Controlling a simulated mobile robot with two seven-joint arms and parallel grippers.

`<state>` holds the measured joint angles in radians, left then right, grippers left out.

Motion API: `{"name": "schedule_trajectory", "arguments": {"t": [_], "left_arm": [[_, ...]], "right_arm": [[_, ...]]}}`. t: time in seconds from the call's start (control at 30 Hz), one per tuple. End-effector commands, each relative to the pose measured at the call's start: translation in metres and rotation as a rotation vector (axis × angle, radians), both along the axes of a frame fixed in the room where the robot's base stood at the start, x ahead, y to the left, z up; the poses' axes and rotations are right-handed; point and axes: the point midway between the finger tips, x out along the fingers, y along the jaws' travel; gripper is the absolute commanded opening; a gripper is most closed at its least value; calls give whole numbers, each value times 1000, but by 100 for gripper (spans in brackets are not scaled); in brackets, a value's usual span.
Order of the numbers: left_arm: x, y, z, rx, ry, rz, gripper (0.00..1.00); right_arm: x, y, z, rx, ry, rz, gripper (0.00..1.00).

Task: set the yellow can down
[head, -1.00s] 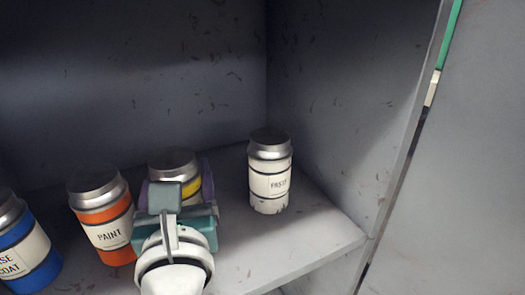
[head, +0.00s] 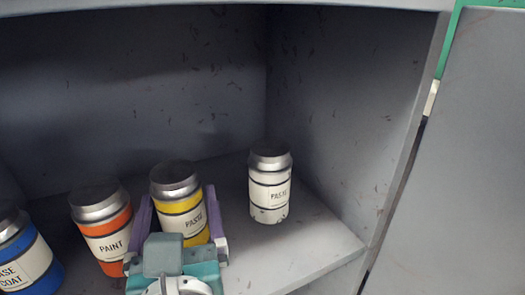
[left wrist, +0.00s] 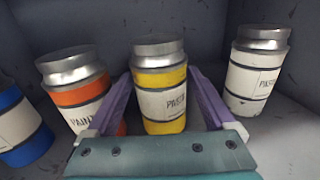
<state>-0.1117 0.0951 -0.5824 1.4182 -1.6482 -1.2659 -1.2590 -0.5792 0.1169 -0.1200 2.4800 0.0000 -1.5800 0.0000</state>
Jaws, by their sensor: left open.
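The yellow can (head: 179,207), with a silver lid and a white label, stands upright on the shelf between an orange can and a white can. It also shows in the left wrist view (left wrist: 160,80). My left gripper (head: 181,222) is open, with one purple finger on each side of the yellow can. In the left wrist view the fingers (left wrist: 161,98) flank the can, with a gap visible on the right; the left finger's clearance is hard to tell. The can's base is partly hidden by the gripper in the head view. My right gripper is not in view.
The orange can (head: 106,236) stands close on the left, near my left finger. A blue can (head: 27,262) is further left. The white can (head: 269,190) stands to the right, near the side wall (head: 350,130). The shelf (head: 300,245) has free room at its front right.

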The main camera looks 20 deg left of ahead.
Motion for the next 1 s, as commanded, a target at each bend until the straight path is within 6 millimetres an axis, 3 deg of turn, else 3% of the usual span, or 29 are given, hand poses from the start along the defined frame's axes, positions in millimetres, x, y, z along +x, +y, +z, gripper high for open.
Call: {"name": "schedule_trajectory", "arguments": {"t": [0.2,0.4,1.0], "left_arm": [[-39,-31,1,-3,3,-1,88],[-58,-46,0,-1,1,0,88],[-62,-49,0,0,-1,0,88]], "right_arm": [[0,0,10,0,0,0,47],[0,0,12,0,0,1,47],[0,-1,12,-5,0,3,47]]}}
